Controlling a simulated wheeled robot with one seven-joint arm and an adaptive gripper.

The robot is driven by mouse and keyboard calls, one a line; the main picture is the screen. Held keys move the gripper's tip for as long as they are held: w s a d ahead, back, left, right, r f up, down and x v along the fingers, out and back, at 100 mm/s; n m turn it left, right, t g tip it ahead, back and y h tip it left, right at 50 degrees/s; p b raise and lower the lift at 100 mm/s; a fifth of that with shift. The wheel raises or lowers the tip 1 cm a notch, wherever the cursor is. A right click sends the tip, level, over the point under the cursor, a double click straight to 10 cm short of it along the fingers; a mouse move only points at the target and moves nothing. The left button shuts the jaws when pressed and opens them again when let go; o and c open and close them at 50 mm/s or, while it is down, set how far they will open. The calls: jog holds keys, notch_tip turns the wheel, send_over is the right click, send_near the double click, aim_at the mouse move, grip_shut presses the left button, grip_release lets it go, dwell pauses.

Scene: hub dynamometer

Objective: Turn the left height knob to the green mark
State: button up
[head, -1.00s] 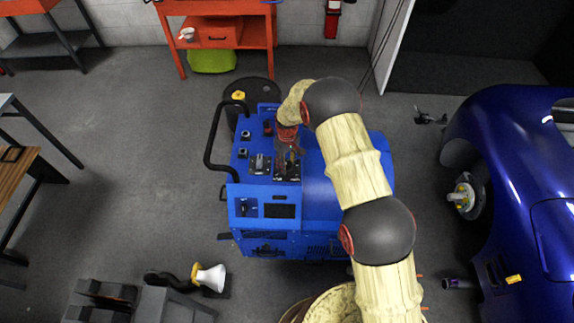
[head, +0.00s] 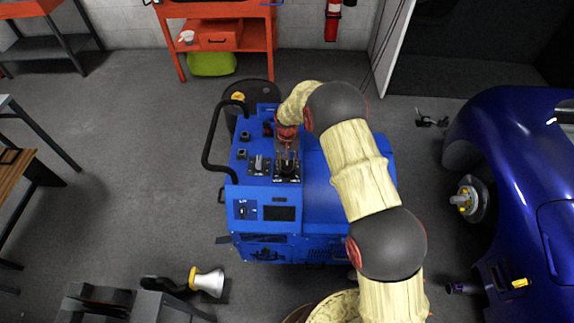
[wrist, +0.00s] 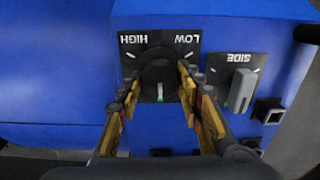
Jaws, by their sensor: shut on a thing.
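The height knob (wrist: 158,72) is dark and round, on a black plate (wrist: 129,40) marked HIGH and LOW, which reads upside down in the wrist view. A short green mark (wrist: 160,97) shows at the knob's lower edge, with white ticks elsewhere on the plate. My gripper (wrist: 157,80) is shut on the knob, one finger on each side of it. In the head view my gripper (head: 287,163) is over the right-hand plate of the blue machine (head: 320,187), and its fingers hide the knob there.
Beside it is a plate marked SIDE with a grey lever knob (wrist: 241,90). Black square sockets (wrist: 268,110) sit close by. A black handrail (head: 211,140) curves along the machine's left side. A blue car body (head: 510,150) stands at the right.

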aim_at(287, 165)
dwell(0.3)
jog(key=o, duration=1.1)
jog(key=shift+o, duration=0.3)
jog(key=shift+r, duration=0.1)
notch_tip(287, 165, up, 12)
dwell(0.3)
